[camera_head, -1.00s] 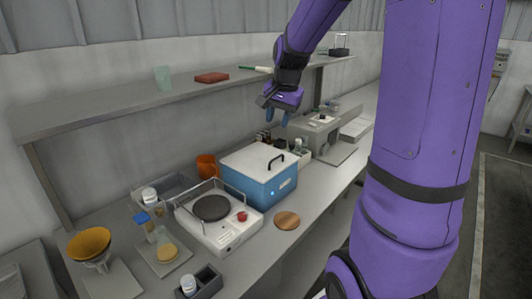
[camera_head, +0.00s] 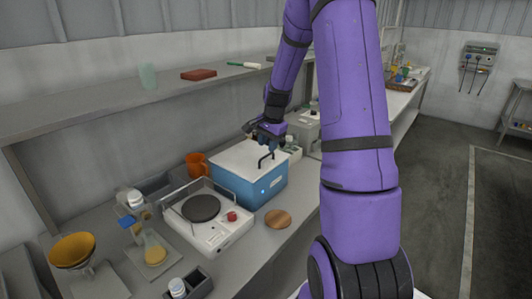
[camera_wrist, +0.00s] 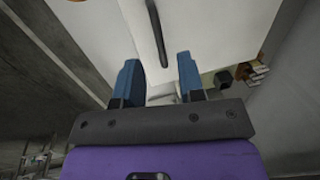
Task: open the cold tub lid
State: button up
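The cold tub (camera_head: 262,188) is a blue box on the bench, with a flat white lid (camera_head: 236,158) lying closed on it. A dark bar handle (camera_head: 266,160) stands on the lid. My gripper (camera_head: 272,146) is above the lid's far right part, close to the handle. In the wrist view my gripper (camera_wrist: 160,75) has its two blue fingers apart with nothing between them. The handle (camera_wrist: 157,35) lies ahead of the fingertips there, over the white lid (camera_wrist: 210,25). I cannot tell how high the fingers are above the lid.
A white hotplate (camera_head: 212,222) stands left of the tub, with an orange mug (camera_head: 197,164) behind it. A round wooden disc (camera_head: 278,218) lies in front of the tub. A shelf (camera_head: 110,108) runs above the bench's back.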

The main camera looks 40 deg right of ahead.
aim_at(266, 156)
jog(key=shift+w+f, duration=0.2)
jog(key=shift+f, duration=0.8)
jog(key=shift+w+f, duration=0.15)
jog(key=shift+f, duration=0.85)
grip_shut()
